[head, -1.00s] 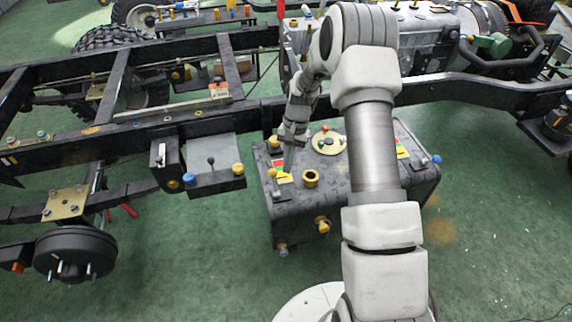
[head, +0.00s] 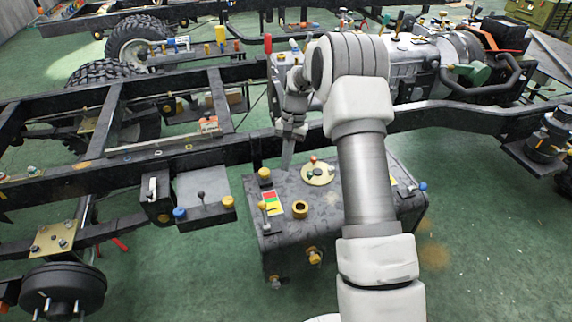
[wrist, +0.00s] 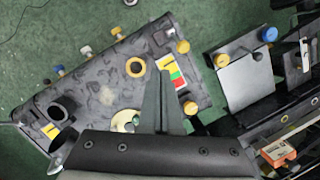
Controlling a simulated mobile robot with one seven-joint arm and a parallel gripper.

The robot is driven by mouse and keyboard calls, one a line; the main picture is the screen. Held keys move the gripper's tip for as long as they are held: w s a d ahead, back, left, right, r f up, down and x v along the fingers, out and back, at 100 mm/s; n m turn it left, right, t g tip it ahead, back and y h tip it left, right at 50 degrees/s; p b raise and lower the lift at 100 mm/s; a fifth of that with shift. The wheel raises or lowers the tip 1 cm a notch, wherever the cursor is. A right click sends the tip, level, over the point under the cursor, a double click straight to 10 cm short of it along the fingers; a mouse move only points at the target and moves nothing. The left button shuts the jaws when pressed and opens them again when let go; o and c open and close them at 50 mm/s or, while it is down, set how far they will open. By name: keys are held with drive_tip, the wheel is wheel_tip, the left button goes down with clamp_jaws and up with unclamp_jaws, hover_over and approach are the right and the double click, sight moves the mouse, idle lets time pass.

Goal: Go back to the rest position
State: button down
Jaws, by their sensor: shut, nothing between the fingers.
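My gripper (head: 287,160) hangs from my arm, pointing down above the rear edge of the dark tank (head: 335,217). Its fingers are together with nothing visible between them. In the wrist view my gripper (wrist: 162,78) shows as a narrow closed wedge over the tank (wrist: 95,95), close to the red, yellow and green label (wrist: 174,72). In the head view the fingertips are left of the round cream plate (head: 318,174) and above the label (head: 271,203). They look clear of the tank top. My arm hides part of the tank's right side.
A black chassis rail (head: 215,153) runs across behind the tank, close to my gripper. A grey box with a lever (head: 203,200) is fixed left of the tank. An engine block (head: 410,70) stands behind my arm. The green floor (head: 170,285) in front is open.

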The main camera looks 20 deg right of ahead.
drive_tip(key=s+a+r+n+t+h+p, duration=0.15)
drive_tip(key=s+r, duration=0.45)
drive_tip(key=r, duration=0.6)
drive_tip(key=s+a+r+n+t+p, duration=0.1)
drive_tip(key=s+a+r+n+t, duration=0.1)
drive_tip(key=s+r, duration=0.65)
drive_tip(key=s+r+n+t+p, duration=0.1)
drive_tip(key=s+r, duration=0.3)
drive_tip(key=s, duration=0.4)
drive_tip(key=s+a+r+n+t+p, duration=0.1)
drive_tip(key=s+r+n+t, duration=0.1)
drive_tip(key=s, duration=0.7)
wheel_tip(320, 180, up, 2)
drive_tip(key=shift+s+a+r+t+h, duration=0.15)
drive_tip(key=shift+a+t+h, duration=0.2)
drive_tip(key=shift+t, duration=0.2)
